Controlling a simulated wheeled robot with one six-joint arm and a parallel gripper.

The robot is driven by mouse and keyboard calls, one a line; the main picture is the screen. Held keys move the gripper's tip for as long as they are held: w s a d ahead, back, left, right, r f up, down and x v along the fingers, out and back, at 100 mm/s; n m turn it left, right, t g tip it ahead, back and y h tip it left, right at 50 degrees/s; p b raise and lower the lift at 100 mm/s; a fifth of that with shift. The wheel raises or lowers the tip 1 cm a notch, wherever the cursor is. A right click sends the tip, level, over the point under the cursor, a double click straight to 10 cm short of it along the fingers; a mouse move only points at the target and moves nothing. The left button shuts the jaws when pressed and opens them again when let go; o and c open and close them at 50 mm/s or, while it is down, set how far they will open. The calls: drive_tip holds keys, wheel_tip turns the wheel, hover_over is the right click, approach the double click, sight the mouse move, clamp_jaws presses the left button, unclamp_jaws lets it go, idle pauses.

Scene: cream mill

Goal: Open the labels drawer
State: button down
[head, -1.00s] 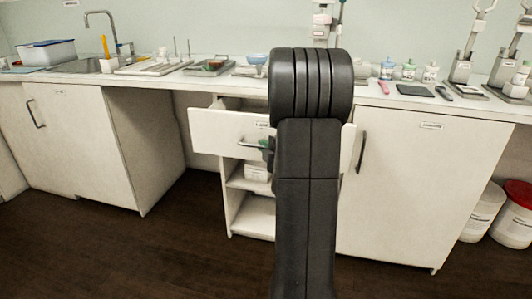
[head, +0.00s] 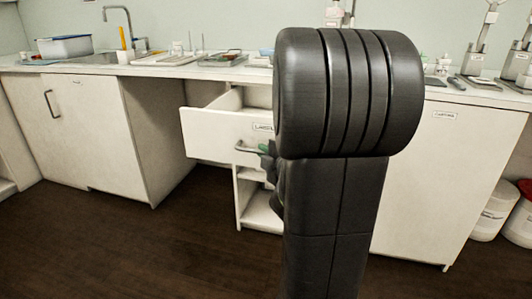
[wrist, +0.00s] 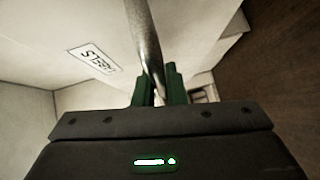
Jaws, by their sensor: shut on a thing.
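The labels drawer (head: 215,135) is a white drawer under the counter, pulled out from its cabinet. Its label (head: 263,127) is partly covered by my arm in the head view; the label also shows in the wrist view (wrist: 95,58). The drawer's metal bar handle (head: 246,149) runs between the green fingers of my gripper (wrist: 160,92) in the wrist view. My gripper is shut on this handle. In the head view my arm hides most of the gripper and the right part of the drawer front.
Open shelves (head: 260,212) lie below the drawer. A closed cabinet (head: 432,190) stands to the right, and another door (head: 75,130) to the left, past an open knee space. White buckets (head: 492,212) stand at the far right. The dark floor (head: 130,245) in front is clear.

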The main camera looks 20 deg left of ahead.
drive_tip(key=c, duration=1.5)
unclamp_jaws()
drive_tip(key=shift+d, duration=0.1)
drive_tip(key=p+v, duration=0.3)
drive_tip(key=v, duration=1)
drive_tip(key=shift+s+d+p, duration=0.2)
drive_tip(key=shift+s+p, duration=0.05)
drive_tip(key=shift+p, duration=0.15)
drive_tip(key=b+x, duration=0.3)
drive_tip(key=x, duration=1.1)
drive_tip(key=shift+b, duration=0.35)
drive_tip(key=shift+s, duration=0.15)
